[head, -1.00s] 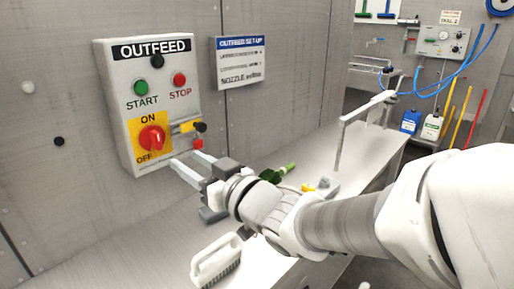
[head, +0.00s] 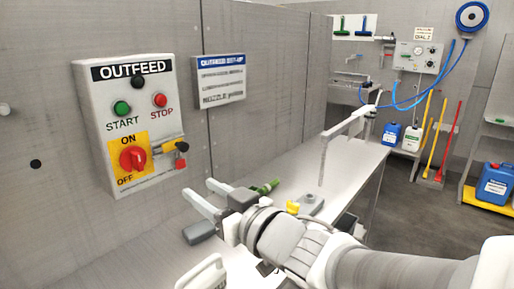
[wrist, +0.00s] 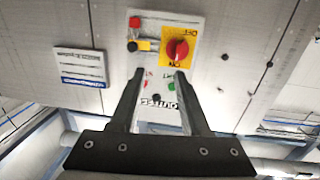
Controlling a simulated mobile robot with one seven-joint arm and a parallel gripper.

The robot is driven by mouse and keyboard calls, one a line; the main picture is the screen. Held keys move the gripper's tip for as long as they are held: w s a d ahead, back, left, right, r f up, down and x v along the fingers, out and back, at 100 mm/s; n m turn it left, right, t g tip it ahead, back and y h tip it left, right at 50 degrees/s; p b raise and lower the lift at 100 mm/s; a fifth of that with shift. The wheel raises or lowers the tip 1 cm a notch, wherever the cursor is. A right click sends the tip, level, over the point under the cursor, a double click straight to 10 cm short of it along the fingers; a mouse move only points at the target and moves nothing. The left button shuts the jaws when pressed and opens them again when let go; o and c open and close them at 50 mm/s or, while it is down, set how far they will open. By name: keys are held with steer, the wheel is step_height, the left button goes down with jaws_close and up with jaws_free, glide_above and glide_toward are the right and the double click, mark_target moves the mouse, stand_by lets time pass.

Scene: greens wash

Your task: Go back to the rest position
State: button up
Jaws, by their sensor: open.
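My gripper (head: 200,200) is open and empty in the head view, low in front of the wall and to the right of the OUTFEED control box (head: 132,125). A clear gap separates its fingers from the box. In the wrist view, the two fingers of my gripper (wrist: 155,78) stand apart, with the control box (wrist: 200,30) upside down beyond them. The red rotary switch (head: 132,158) sits on a yellow plate, and a yellow and black piece (head: 174,146) with a red part hangs beside it.
A steel bench (head: 345,160) runs away to the right, with a metal post and arm (head: 345,128) on it. Blue and white jugs (head: 391,134) stand at the far end.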

steer(key=w+d+f+m+h, duration=0.25)
steer(key=d+m+h, duration=0.35)
steer(key=d+h, duration=0.7)
steer(key=s+d+f+m+g, duration=0.2)
steer(key=s+d+f+g, duration=0.1)
steer(key=s+d, duration=0.3)
steer(key=s+d+f+m+g, duration=0.1)
steer(key=s+d+f+g, duration=0.2)
steer(key=s+d, duration=0.35)
step_height(320, 180, up, 12)
steer(key=s+a+p, duration=0.2)
steer(key=s+p, duration=0.1)
steer(key=p, duration=0.9)
steer(key=shift+g+y+p, duration=0.3)
steer(key=shift+g, duration=0.1)
